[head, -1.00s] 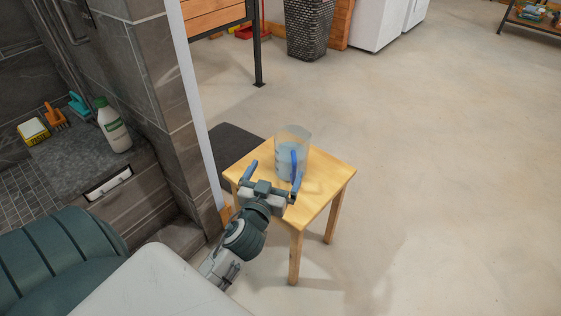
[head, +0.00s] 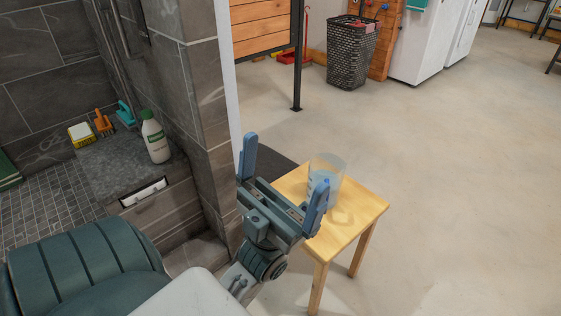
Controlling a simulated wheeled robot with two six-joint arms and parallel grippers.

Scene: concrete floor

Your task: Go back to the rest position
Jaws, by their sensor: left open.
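My left gripper (head: 284,174) is open and empty, with its two blue fingers pointing up and spread wide apart. It is in the lower middle of the head view, in front of the left side of a small wooden stool (head: 362,214). A translucent measuring jug (head: 333,169) stands upright on the stool, behind the right finger, which hides part of it. The jug is not between the fingers. My right gripper is not in view.
A tiled wall corner (head: 199,100) stands close at left. A ledge (head: 118,172) there holds a white bottle (head: 155,140), a yellow sponge (head: 81,134) and brushes. A dark mat (head: 275,168) lies behind the gripper. A dark basket (head: 353,55) stands at the back. The floor at right is clear.

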